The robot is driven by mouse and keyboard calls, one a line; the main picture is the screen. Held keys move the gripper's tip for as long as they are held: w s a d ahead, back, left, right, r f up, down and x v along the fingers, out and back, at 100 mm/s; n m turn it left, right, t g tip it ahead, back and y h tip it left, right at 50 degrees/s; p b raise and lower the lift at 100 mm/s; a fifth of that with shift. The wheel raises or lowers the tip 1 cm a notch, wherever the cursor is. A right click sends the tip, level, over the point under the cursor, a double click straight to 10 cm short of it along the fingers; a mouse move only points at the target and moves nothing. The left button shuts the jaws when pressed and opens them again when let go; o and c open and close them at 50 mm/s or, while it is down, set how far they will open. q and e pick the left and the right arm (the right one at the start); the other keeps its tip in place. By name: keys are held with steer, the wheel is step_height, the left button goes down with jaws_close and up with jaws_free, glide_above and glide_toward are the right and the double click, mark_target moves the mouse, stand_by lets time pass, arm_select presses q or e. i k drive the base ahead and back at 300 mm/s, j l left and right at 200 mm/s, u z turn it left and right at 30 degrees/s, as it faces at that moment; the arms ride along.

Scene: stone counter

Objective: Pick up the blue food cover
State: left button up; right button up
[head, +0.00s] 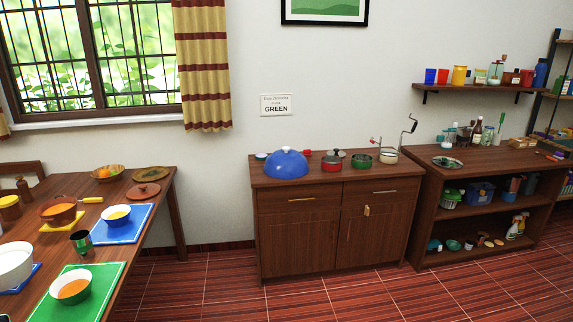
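The blue food cover (286,165) is a dome with a small pale knob on top. It sits on the left part of the top of a brown wooden cabinet (338,218) against the back wall in the head view. What is under the cover is hidden. Neither of my grippers shows in the head view.
A red pot (331,163), a green pot (361,160) and a grinder-like device (389,154) stand right of the cover. A dining table (150,188) with bowls and mats is at left. An open shelf unit (480,178) is at right. Tiled floor before the cabinet is clear.

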mark_target(285, 163)
steer(key=i+z, duration=0.2)
steer(key=i, duration=0.25)
steer(key=i+z, duration=0.2)
steer(key=i, duration=0.2)
steer(key=i+j+z, duration=0.2)
steer(key=i, duration=0.25)
steer(key=i+j+z, duration=0.2)
steer(key=i, duration=0.2)
steer(key=i+z, duration=0.3)
steer(key=i, duration=0.6)
